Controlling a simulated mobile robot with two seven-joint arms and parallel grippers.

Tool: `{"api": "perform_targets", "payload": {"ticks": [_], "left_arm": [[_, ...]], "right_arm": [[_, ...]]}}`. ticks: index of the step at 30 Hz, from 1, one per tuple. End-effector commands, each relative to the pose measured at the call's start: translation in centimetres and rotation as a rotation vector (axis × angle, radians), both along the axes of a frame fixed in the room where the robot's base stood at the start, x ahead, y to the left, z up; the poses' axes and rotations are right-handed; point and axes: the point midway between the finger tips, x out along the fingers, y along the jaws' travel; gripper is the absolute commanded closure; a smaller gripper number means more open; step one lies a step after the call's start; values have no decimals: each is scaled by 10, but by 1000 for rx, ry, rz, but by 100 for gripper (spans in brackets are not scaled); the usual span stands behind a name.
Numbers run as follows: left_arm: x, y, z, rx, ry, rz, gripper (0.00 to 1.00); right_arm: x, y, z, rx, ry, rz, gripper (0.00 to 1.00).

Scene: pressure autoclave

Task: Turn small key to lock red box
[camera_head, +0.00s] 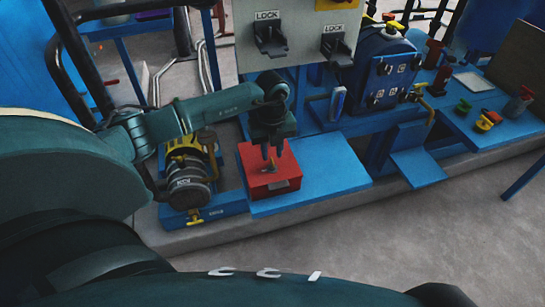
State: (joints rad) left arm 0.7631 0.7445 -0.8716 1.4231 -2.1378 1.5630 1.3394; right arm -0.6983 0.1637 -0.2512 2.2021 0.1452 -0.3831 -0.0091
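The red box (256,181) sits at the left end of a blue bench, with a pale label on its front face. A small brass-coloured key (269,166) stands on the box's top. My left gripper (271,156) points down right above the box top, with its two fingers a little apart at the key. I cannot tell whether the fingers touch the key. The fingers partly hide the back of the box top. My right gripper is not in view.
A yellow-and-grey motor or pump (187,185) stands close left of the box. A grey panel with two LOCK holders (270,40) rises behind. A flat blue plate (318,182) lies clear to the right. A blue vessel (382,65) stands farther right.

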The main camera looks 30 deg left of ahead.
Motion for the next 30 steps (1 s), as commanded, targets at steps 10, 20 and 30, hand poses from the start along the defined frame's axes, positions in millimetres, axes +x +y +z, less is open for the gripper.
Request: {"api": "perform_targets", "payload": {"ticks": [10,20,30], "left_arm": [[0,0,-29,-1,-1,-1,75],[0,0,-29,-1,0,-1,83],[0,0,-29,-1,0,-1,100]], "right_arm": [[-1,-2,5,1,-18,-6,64],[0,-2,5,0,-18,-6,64],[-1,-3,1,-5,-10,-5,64]]}}
